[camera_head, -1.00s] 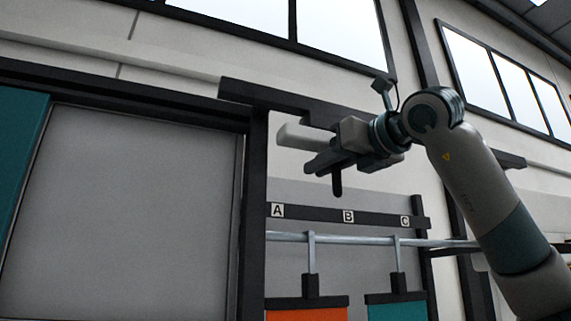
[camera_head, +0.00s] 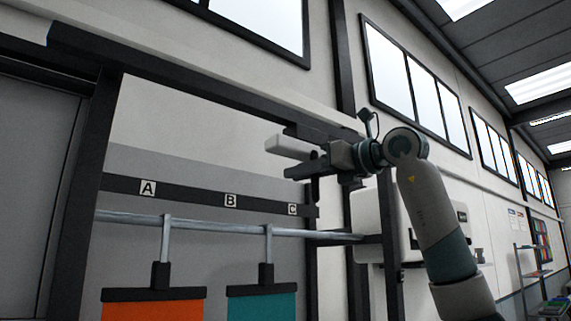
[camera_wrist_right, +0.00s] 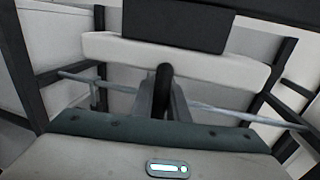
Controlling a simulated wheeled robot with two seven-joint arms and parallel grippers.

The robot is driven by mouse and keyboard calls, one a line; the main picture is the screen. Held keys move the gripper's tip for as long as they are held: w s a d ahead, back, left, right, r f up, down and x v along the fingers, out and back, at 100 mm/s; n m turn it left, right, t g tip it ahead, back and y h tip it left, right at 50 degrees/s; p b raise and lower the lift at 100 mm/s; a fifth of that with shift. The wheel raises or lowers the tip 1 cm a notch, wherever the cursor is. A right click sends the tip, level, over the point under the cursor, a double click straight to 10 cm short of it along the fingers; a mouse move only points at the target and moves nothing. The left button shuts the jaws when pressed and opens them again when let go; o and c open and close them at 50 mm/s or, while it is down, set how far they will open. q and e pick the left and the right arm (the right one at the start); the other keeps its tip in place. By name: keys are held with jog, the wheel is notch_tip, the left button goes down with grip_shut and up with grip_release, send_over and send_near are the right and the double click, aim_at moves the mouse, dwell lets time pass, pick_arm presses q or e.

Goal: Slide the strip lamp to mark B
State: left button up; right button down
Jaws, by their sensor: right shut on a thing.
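The pale bar that looks like the strip lamp (camera_head: 288,147) shows at the middle of the head view, partly behind my right gripper (camera_head: 303,171). In the right wrist view the lamp (camera_wrist_right: 220,70) spans across under a dark block. There my right gripper (camera_wrist_right: 163,98) is shut on the lamp's dark upright handle (camera_wrist_right: 162,88). Mark B (camera_head: 230,201) is the middle letter on a dark strip, between mark A (camera_head: 148,188) and mark C (camera_head: 292,210). In the head view, the gripper appears above mark C; its depth from the strip is unclear. My left gripper is out of view.
A dark overhead beam (camera_head: 150,70) runs above the marks. A metal rail (camera_head: 200,227) below them carries an orange panel (camera_head: 150,308) and a teal panel (camera_head: 262,305) on hangers. A white cabinet (camera_head: 370,225) stands behind my right arm.

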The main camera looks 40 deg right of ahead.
jog(key=shift+d, duration=0.9)
jog(key=c, duration=1.7)
grip_release()
jog(key=shift+c, duration=0.2)
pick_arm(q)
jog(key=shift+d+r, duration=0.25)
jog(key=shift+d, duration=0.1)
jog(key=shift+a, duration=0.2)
